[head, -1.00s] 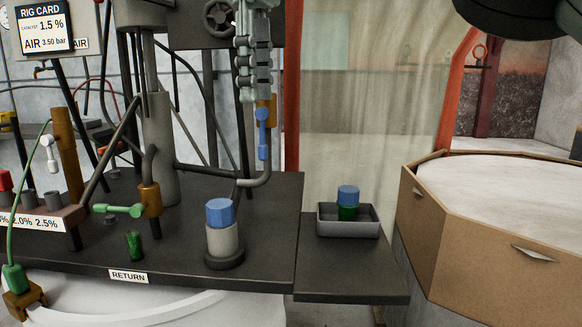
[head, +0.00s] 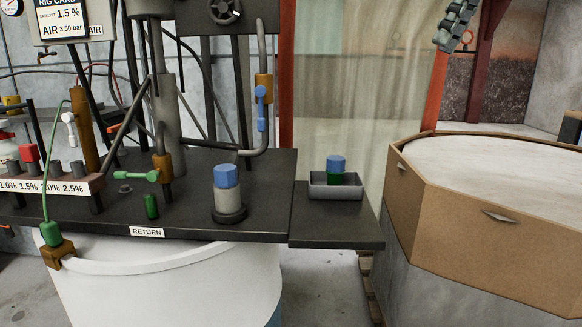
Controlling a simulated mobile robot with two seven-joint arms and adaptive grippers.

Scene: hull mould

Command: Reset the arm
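My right gripper (head: 446,42) shows at the top right edge of the head view, partly cut off by the frame. Its segmented grey-green fingers hang down, tilted, in front of the red post and clear of the bench. I see nothing between the fingers, but from this side I cannot tell whether they are apart. My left gripper is not in view.
A dark bench (head: 180,218) carries a blue-capped cylinder (head: 228,190), green-handled valve (head: 140,176) and pipes. A grey tray (head: 335,191) holds a blue-and-green cup (head: 336,168). A blue-handled valve (head: 262,108) is on the pipe. A brown-sided mould (head: 450,215) stands right.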

